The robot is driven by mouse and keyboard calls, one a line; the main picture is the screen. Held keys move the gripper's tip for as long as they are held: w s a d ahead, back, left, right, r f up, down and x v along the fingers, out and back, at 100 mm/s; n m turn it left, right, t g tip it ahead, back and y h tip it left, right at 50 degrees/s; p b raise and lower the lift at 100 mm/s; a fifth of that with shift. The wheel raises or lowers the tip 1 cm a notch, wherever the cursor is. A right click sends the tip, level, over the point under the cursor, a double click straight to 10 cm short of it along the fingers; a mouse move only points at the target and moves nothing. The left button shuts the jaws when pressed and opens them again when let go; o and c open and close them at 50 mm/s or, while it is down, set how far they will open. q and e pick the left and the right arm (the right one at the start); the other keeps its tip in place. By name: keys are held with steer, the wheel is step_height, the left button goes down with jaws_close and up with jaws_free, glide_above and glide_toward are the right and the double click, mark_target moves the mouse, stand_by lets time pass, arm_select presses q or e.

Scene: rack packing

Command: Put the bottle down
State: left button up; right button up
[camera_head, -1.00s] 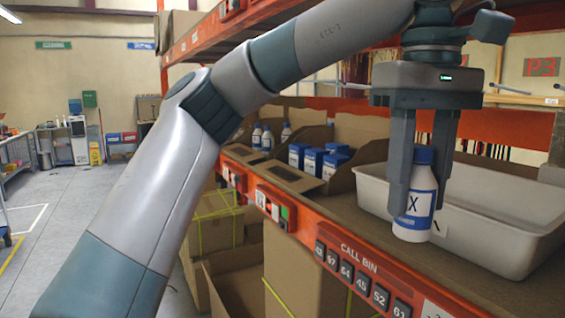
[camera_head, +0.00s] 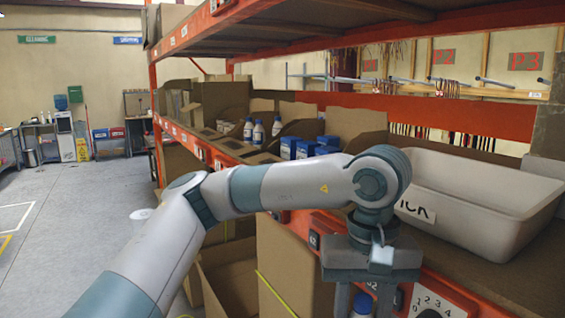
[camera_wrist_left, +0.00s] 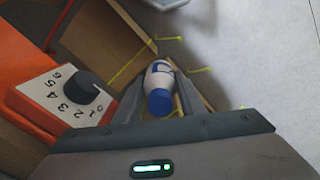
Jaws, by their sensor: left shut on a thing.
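My left gripper (camera_head: 364,308) points down in front of the orange shelf edge, at the bottom of the head view. The rest of the bottle is cut off by the picture's lower edge. In the left wrist view the bottle (camera_wrist_left: 159,81) sits between the two fingers, cap toward the camera, with cardboard and grey floor beyond it. I cannot tell whether its base touches anything. My right gripper is not in view.
A numbered dial panel (camera_wrist_left: 66,97) is close beside the gripper on the orange shelf beam. A white bin (camera_head: 490,205) stands on the shelf behind. Open cardboard boxes (camera_head: 286,262) are below the shelf. Clear floor (camera_head: 75,215) lies to the left.

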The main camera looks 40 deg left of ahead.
arm_select(q)
steer(key=s+a+f+m, duration=0.1)
steer(key=s+f+m, duration=0.1)
steer(key=f, duration=1.5)
steer(key=s+a+f+m, duration=0.2)
steer(key=s+f+m, duration=0.1)
steer(key=f, duration=1.4)
steer(key=shift+a+f+m, duration=0.25)
steer(key=shift+f+m, duration=0.15)
steer(key=shift+m, duration=0.5)
steer(key=shift+a, duration=0.25)
steer(key=shift+w+d, duration=0.1)
steer(key=shift+d, duration=0.05)
